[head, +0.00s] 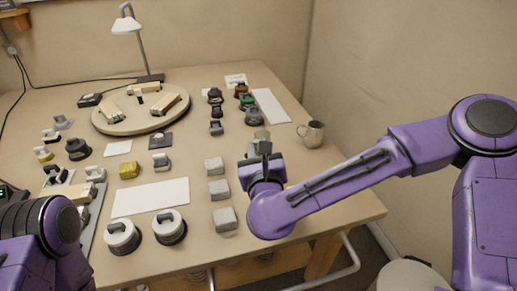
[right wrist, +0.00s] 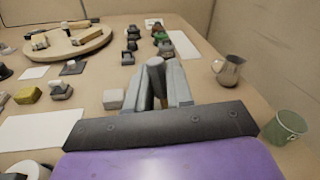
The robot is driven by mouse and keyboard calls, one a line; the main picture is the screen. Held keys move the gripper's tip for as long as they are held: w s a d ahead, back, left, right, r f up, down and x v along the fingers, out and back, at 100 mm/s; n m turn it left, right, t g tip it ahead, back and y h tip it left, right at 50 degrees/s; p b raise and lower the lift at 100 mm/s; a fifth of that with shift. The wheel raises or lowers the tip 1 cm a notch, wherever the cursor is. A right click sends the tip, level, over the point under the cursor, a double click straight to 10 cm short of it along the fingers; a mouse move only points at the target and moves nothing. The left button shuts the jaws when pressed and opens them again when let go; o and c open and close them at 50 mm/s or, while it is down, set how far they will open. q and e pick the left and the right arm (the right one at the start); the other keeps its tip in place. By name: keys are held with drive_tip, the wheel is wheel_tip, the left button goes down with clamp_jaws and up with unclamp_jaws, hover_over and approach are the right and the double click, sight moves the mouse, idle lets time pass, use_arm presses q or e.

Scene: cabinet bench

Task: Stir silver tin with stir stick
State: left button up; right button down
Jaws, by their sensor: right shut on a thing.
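A silver metal vessel with a handle (head: 313,134), seemingly the silver tin, stands upright near the table's right edge. It also shows in the right wrist view (right wrist: 228,71), right of and beyond my fingers. My right gripper (head: 262,150) is above the table, left of this vessel and apart from it. In the right wrist view the gripper (right wrist: 160,88) is shut on a greyish rod-like thing with a rounded end (right wrist: 156,64), seemingly the stir stick. Its lower part is hidden by the fingers. My left gripper is out of view.
A green cup (right wrist: 284,127) stands close at right in the wrist view. Pale blocks (head: 221,189) line up left of my right gripper. A round wooden board (head: 115,122) and a lamp (head: 126,25) stand farther back. Walls close off the back and right.

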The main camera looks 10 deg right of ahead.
idle(0.3)
wheel_tip(320, 180, up, 5)
drive_tip(key=p, duration=0.3)
drive_tip(key=shift+r+p, duration=0.1)
drive_tip(key=shift+p, duration=0.3)
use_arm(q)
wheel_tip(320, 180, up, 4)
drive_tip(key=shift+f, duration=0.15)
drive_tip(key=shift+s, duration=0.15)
use_arm(e)
drive_tip(key=shift+s+f, duration=0.1)
drive_tip(key=shift+f, duration=0.1)
